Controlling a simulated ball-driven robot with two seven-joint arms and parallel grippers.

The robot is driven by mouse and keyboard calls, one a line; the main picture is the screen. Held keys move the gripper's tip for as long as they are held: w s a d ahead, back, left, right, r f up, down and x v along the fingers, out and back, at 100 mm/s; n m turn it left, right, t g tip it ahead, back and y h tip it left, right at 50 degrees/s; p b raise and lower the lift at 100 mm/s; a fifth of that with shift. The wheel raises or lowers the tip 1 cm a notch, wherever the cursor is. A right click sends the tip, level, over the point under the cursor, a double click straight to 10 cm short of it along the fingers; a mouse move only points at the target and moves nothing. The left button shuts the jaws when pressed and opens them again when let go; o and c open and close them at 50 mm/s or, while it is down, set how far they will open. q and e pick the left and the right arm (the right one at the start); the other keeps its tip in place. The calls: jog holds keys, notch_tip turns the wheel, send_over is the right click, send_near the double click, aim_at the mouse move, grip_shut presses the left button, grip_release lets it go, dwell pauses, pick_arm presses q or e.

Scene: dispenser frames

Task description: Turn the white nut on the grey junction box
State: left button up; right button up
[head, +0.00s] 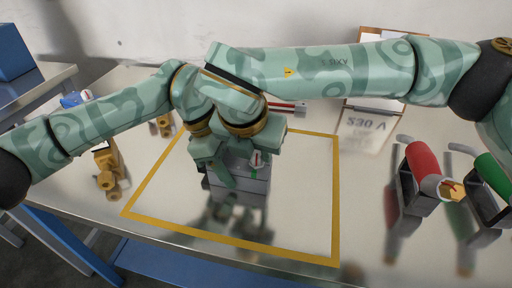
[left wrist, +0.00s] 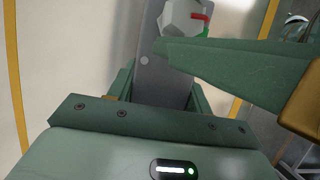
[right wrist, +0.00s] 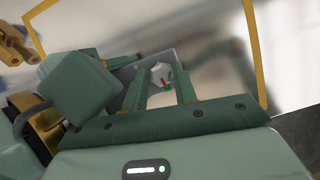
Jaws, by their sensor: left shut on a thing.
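The grey junction box (head: 254,186) stands on the table inside the yellow outline. Its white nut (head: 257,159) shows near its top, with a red pointer and a green mark beside it. My left gripper (head: 226,176) is shut on the box, with a finger on either side of the grey body in the left wrist view (left wrist: 160,88). My right gripper (right wrist: 161,85) is open. In the right wrist view the white nut (right wrist: 160,72) lies between its fingertips, with gaps at the sides; I cannot tell whether they touch it.
Brass fittings (head: 107,167) lie at the left. A 230 V board (head: 366,124) is at the back. The front part of the yellow outline (head: 230,241) is clear.

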jog(key=shift+o, duration=1.3)
jog(key=v, duration=1.2)
jog(key=shift+a, duration=0.1)
